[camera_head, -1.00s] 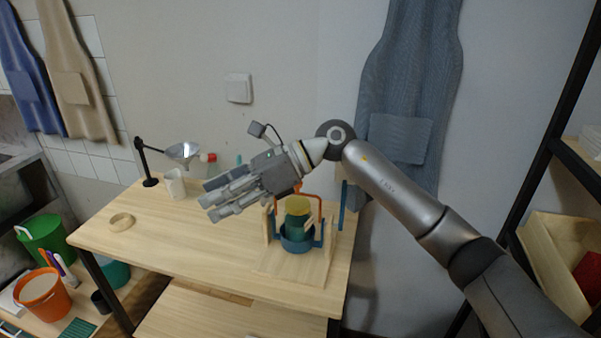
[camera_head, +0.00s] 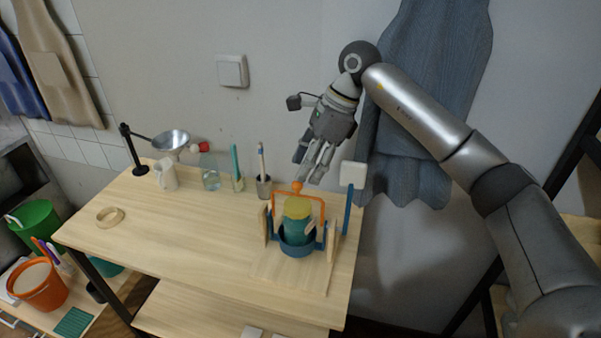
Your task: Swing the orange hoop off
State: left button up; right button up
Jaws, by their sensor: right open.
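The orange hoop (camera_head: 323,209) stands upright as an arch over a green jar (camera_head: 296,232) with a yellowish top. An orange knob (camera_head: 297,187) sits on top of the hoop. The jar rests in a blue ring-shaped cradle (camera_head: 296,250) between wooden uprights on a wooden base (camera_head: 289,276). My right gripper (camera_head: 313,170) is open, pointing down, just above and slightly right of the knob. Its fingertips look close to the knob; I cannot tell whether they touch it. My left gripper is not in view.
A blue post with a pale square head (camera_head: 353,174) stands right of the cradle. The table's left-middle (camera_head: 170,235) is clear.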

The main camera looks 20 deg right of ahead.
aim_at(300, 183)
jog(key=x, duration=0.3)
jog(key=shift+w+d+p, duration=0.1)
jog(key=shift+w+p, duration=0.1)
jog(key=shift+p, duration=0.15)
jog(key=shift+s+a+f, duration=0.1)
jog(key=shift+a+f, duration=0.2)
jog(key=shift+f, duration=0.45)
jog(key=shift+c, duration=0.3)
jog(key=c, duration=0.5)
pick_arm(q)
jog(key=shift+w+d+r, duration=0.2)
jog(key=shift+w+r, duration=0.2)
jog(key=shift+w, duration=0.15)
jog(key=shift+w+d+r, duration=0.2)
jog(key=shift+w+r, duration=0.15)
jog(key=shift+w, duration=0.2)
pick_arm(e)
grip_shut()
